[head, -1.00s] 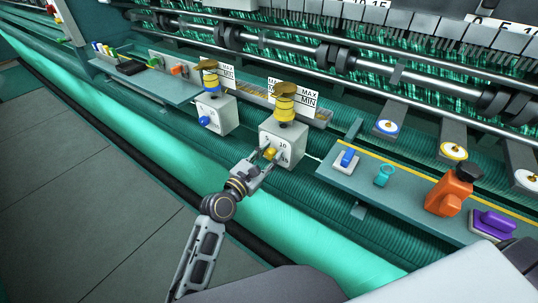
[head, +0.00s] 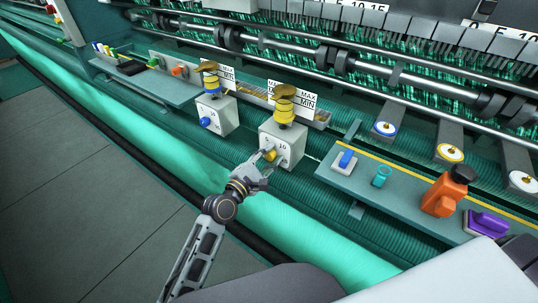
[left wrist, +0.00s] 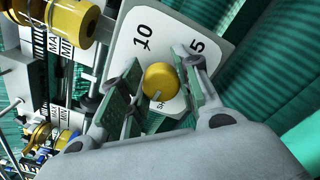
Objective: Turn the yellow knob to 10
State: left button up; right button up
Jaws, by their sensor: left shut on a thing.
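The yellow knob (left wrist: 160,80) sits on the front of a pale grey dial box (head: 290,133), the right-hand one of two. My left gripper (head: 263,160) has its fingers around the knob and is shut on it. In the left wrist view my left gripper (left wrist: 157,88) has one finger on each side of the knob. The printed 10 (left wrist: 143,37) and 5 (left wrist: 197,47) show on the dial face. A thin pale mark shows at the knob's lower edge in that view; I cannot tell for sure where the knob points. Another label below is mostly hidden. My right gripper is not in view.
A second box with a blue knob (head: 206,122) stands to the left. A yellow tension post (head: 284,105) rises on top of the right box. A shelf (head: 335,180) on the right carries a blue switch, a teal ring, and orange and purple objects. Machine rollers run behind.

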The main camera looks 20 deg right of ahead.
pick_arm(q)
jog(key=m, duration=0.6)
jog(key=shift+m, duration=0.3)
jog(key=m+p, duration=0.1)
jog(key=m, duration=0.5)
jog(key=shift+f, duration=0.2)
jog(key=m, duration=0.6)
jog(key=shift+f+m+p, duration=0.1)
jog(key=shift+m+p, duration=0.2)
jog(key=shift+p, duration=0.1)
jog(key=m, duration=0.6)
jog(key=shift+f+p, duration=0.15)
jog(key=shift+p, duration=0.25)
jog(key=o, duration=1)
jog(key=shift+w, duration=0.1)
